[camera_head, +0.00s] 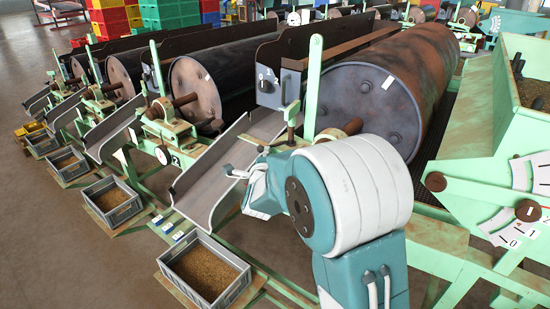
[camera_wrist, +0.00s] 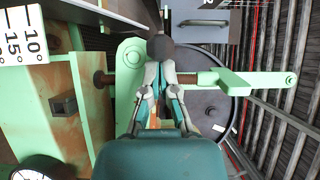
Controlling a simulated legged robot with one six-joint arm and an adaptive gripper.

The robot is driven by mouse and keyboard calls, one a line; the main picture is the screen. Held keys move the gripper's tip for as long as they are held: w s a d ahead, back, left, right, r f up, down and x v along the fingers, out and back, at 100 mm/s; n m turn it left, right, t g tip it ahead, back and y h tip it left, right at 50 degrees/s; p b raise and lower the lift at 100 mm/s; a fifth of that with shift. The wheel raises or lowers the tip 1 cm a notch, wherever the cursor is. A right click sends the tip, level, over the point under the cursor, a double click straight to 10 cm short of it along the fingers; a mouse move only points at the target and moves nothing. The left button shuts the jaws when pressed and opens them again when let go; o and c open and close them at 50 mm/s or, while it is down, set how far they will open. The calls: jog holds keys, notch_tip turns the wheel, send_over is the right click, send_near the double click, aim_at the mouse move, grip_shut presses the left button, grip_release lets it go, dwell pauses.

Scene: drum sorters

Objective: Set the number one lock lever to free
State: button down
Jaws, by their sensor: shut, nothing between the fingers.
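A long pale green lever (camera_head: 313,80) stands upright before the nearest drum (camera_head: 367,105). In the wrist view a green lever (camera_wrist: 262,82) lies across the right side, ending in a small round boss. I cannot tell which lever is number one, since no number one plate is readable. My gripper (camera_head: 238,173) is low in front of the nearest machine, left of the upright lever. In the wrist view my gripper (camera_wrist: 160,66) is shut and empty, its tips by a dark round knob (camera_wrist: 161,48). Contact with the knob cannot be told. My arm hides the bracket's lower part.
A grey chute (camera_head: 220,165) slopes beside my gripper, above a grey crate (camera_head: 203,270) of brown grain. A green hopper (camera_head: 500,150) with scales stands right. Open floor (camera_head: 40,225) lies left.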

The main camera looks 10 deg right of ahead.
jog(key=shift+w+d, duration=0.15)
jog(key=shift+w, duration=0.35)
jog(key=shift+a, duration=0.3)
jog(key=shift+d, duration=0.1)
